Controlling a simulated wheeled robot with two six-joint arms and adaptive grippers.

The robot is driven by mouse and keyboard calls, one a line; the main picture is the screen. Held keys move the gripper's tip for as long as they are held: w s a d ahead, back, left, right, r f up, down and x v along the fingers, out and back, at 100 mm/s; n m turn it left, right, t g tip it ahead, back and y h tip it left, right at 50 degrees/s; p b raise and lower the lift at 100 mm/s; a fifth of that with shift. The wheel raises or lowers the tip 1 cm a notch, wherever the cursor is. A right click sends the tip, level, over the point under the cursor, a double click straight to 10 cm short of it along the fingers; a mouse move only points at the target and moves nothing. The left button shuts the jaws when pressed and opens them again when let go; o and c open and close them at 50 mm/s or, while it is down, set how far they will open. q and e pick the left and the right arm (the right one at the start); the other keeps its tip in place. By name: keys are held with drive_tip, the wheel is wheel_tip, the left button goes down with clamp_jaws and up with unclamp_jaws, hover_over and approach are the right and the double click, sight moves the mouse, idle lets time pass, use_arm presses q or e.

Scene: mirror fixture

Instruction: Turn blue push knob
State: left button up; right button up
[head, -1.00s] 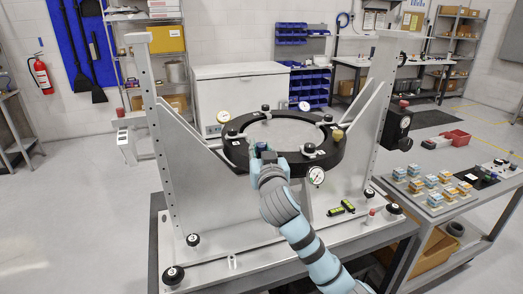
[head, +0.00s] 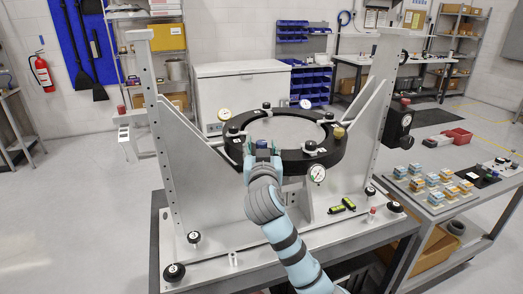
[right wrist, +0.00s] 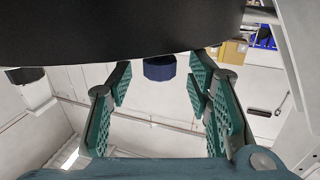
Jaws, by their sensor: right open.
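The blue push knob (right wrist: 159,68) shows in the right wrist view as a dark blue knob under the edge of the black mirror ring (right wrist: 130,28). In the head view the knob (head: 262,144) is at the ring's near side, partly hidden by my gripper. My right gripper (head: 262,153) is open and empty at the ring's near edge. In the right wrist view its green padded fingers (right wrist: 162,82) stand wide apart, with the knob near the tips, between them in the picture. I see no contact with the knob. My left gripper is not in view.
A dial gauge (head: 317,173) hangs on the ring just right of my gripper. Black knobs (head: 310,147) and a brass knob (head: 338,133) sit on the ring. Tall grey uprights (head: 160,150) flank it. A side table (head: 440,203) with small blocks stands at the right.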

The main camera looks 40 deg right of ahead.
drive_tip(key=v, duration=1.2)
drive_tip(key=shift+w, duration=0.1)
